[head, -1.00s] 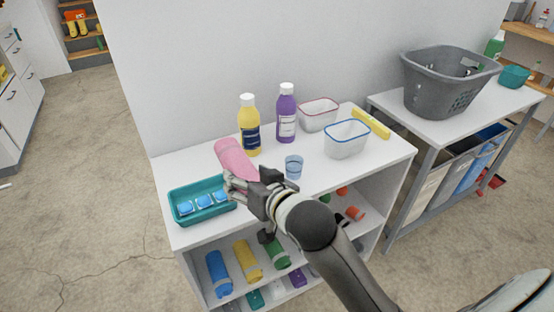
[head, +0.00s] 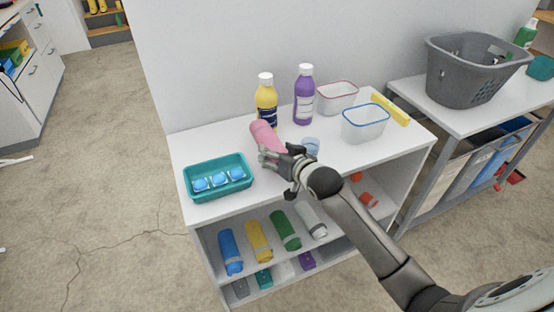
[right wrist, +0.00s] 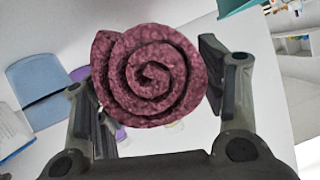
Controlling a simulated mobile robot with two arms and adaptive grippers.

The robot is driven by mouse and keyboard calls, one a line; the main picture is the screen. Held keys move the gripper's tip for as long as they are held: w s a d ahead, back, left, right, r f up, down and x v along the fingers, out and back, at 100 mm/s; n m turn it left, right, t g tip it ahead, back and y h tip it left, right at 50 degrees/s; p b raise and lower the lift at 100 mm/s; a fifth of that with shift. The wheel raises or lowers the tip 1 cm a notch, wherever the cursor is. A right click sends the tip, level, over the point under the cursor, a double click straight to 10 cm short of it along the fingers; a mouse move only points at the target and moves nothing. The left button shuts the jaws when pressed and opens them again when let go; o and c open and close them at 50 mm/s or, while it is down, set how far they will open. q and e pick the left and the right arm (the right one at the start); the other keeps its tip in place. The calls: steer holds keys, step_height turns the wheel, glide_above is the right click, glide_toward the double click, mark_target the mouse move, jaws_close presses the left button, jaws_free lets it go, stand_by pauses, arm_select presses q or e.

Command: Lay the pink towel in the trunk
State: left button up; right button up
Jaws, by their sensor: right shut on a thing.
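The pink towel (head: 263,134) is rolled up and shows above the white shelf unit's top, in front of the yellow bottle's base. My right gripper (head: 269,157) is shut on its near end. In the right wrist view the towel's spiral end (right wrist: 150,75) sits between the two fingers of the right gripper (right wrist: 152,82). I cannot tell whether the towel still touches the top. My left gripper is not in view. No trunk shows in either view.
The white top (head: 208,143) also bears a teal tray (head: 239,186) with blue items, a yellow bottle (head: 266,93), a purple bottle (head: 304,97), a blue cup (head: 311,146) and two clear containers. Rolled cloths lie on the shelf below. A grey basket (head: 470,75) stands on the right table.

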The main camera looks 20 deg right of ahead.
steer(key=shift+f, duration=1.05)
steer(key=shift+f, duration=0.1)
steer(key=o, duration=1.1)
steer(key=shift+c, duration=0.2)
